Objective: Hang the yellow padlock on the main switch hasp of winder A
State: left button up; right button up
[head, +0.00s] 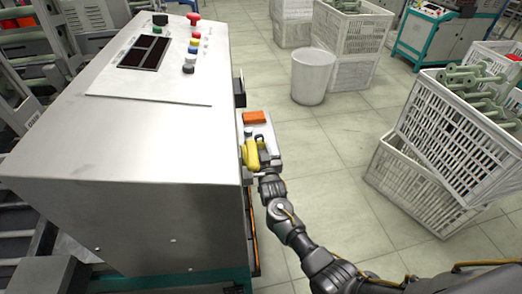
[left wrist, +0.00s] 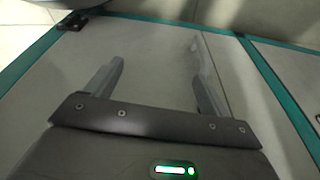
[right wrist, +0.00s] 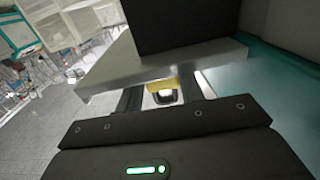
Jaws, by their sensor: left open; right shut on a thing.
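The yellow padlock (head: 250,154) is at the small shelf on the right side of the grey winder cabinet (head: 120,150). My right gripper (head: 263,163) is shut on it there. In the right wrist view the padlock (right wrist: 161,86) shows between the fingers, just below the shelf edge, with a dark loop on its near side. I cannot tell whether it touches the shelf. My left gripper (left wrist: 157,80) is open and empty, over a grey panel with teal edges; it is out of the head view. I cannot make out the main switch hasp.
The shelf (head: 268,132) also bears an orange block (head: 255,117) and a small dark green item. A black box (head: 239,90) juts from the cabinet side just beyond. White crates (head: 410,185) stand at right, a white bin (head: 313,77) behind. The floor between is clear.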

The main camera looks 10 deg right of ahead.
jog(key=shift+r+p, duration=2.4)
jog(key=shift+r, duration=0.1)
